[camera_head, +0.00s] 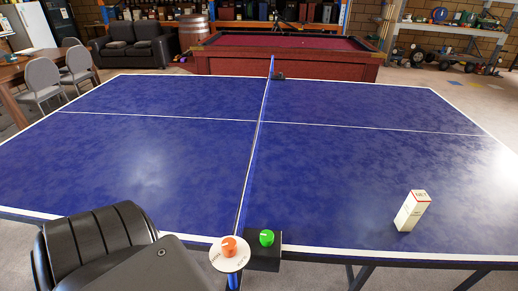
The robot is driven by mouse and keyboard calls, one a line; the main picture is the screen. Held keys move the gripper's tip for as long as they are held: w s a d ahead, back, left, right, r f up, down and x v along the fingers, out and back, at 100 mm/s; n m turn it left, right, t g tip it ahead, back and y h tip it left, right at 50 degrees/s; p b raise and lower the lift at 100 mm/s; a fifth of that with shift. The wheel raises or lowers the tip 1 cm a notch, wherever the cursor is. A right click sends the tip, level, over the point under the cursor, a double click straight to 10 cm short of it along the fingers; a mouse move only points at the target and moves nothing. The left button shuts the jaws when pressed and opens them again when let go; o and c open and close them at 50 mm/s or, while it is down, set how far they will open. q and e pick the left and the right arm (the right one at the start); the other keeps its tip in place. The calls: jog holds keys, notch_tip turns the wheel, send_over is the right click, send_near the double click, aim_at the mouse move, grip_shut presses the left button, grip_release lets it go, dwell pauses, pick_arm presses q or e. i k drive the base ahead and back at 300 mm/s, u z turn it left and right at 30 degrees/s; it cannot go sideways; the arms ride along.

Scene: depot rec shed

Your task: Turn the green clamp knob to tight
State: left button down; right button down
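The green clamp knob (266,238) sits on a black clamp block (264,257) at the near edge of the blue table-tennis table (370,180), at the near end of the net. A pale line shows on the knob's top; any tight or loose marking beside it is too small to read. Just left of it, an orange knob (229,246) sits on a round white disc (232,264) with small dark lettering. The net (256,140) runs away from the clamp across the table. Neither of my grippers is in view.
A white upright box (411,212) with red print stands on the table's near right. A red pool table (285,60) stands behind. Most of the tabletop is clear.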

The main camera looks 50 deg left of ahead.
aim_at(267, 237)
jog(key=u, duration=2.4)
jog(key=k, duration=1)
jog(key=z, duration=1.65)
jog(key=i, duration=0.5)
jog(key=z, duration=0.05)
